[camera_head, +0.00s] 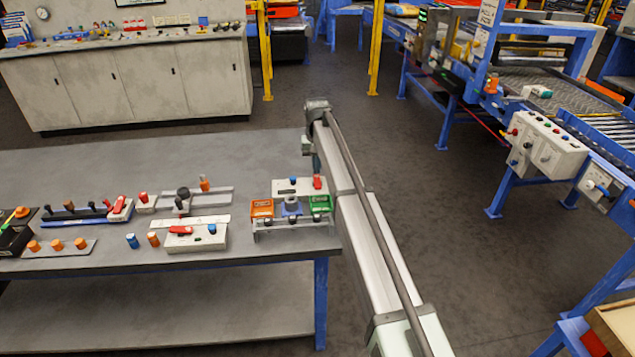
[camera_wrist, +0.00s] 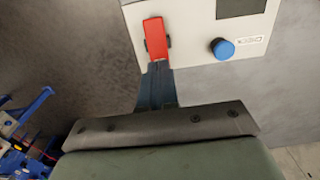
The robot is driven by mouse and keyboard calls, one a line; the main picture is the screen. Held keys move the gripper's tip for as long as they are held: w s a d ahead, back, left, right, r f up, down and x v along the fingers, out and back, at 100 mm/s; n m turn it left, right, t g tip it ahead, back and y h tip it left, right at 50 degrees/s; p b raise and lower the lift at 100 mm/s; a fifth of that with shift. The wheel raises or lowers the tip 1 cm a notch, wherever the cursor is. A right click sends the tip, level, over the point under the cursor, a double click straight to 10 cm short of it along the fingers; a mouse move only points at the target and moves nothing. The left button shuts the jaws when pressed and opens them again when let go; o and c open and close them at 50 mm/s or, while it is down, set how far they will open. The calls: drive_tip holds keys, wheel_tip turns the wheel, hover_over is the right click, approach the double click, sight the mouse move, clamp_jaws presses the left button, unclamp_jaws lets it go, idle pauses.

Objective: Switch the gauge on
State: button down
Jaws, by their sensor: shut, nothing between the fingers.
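The gauge is a pale box (camera_head: 286,190) at the right end of the grey bench, with a red switch lever (camera_head: 317,183) and a blue knob (camera_head: 294,181). In the wrist view, the pale panel (camera_wrist: 190,25) carries the red lever (camera_wrist: 155,38), the blue knob (camera_wrist: 222,48) and part of a dark display (camera_wrist: 240,7). My gripper (camera_wrist: 158,68) is shut and empty. Its fingertips are at the near end of the red lever; I cannot tell whether they touch. In the head view my gripper (camera_head: 316,164) is just above the lever.
In front of the gauge are an orange bin (camera_head: 262,208) and a green bin (camera_head: 320,203). A box with a red switch (camera_head: 196,240) and several knobs and sliders stand farther left on the bench (camera_head: 150,262).

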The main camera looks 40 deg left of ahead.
sight(317, 177)
drive_tip(key=shift+f, duration=1.05)
idle(0.7)
drive_tip(key=shift+r, duration=3.55)
